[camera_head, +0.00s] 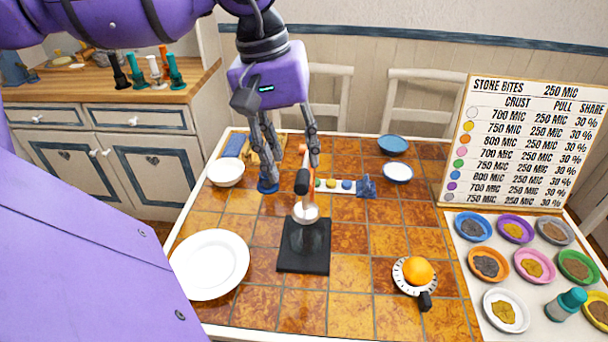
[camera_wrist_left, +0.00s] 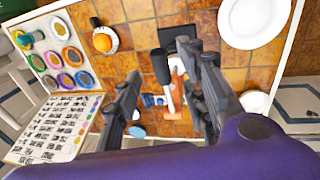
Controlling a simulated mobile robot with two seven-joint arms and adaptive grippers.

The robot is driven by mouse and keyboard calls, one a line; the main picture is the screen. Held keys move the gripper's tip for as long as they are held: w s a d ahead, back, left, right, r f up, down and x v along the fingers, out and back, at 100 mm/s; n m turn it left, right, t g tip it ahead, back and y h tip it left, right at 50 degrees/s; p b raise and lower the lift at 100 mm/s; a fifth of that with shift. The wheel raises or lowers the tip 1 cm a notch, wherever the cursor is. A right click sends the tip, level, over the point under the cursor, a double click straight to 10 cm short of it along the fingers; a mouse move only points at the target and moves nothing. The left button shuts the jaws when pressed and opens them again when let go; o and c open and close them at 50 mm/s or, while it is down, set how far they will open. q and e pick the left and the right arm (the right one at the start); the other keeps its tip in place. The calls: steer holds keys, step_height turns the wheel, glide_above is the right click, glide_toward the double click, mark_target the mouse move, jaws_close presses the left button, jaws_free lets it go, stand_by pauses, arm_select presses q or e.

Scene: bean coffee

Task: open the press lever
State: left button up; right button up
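The press stands on a black base (camera_head: 305,250) in the middle of the tiled table, with a pale round part above it. Its lever, with a dark handle (camera_head: 302,182), rises toward my left gripper. My left gripper (camera_head: 290,176) is open over the far side of the press, fingers pointing down and spread to either side. In the left wrist view the black lever handle (camera_wrist_left: 162,68) shows between the open fingers (camera_wrist_left: 160,62), with a visible gap on the left side. Whether the right-hand finger touches the press cannot be told. My right gripper is out of view.
A white plate (camera_head: 209,264) lies left of the press; an orange on a white dial-like stand (camera_head: 416,272) is to the right. A tray of colored dishes and a sign (camera_head: 524,140) stand at the right.

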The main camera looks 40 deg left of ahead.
mark_target(301, 178)
arm_select(q)
steer(key=f, duration=0.2)
steer(key=w+f, duration=0.1)
steer(key=f, duration=0.1)
steer(key=shift+w+d+f, duration=0.1)
steer(key=shift+d+f, duration=0.05)
steer(key=shift+f, duration=0.2)
steer(key=shift+d+f, duration=0.15)
steer(key=shift+f, duration=0.4)
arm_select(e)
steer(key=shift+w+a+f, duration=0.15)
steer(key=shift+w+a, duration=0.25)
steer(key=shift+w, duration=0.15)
arm_select(q)
jaws_close()
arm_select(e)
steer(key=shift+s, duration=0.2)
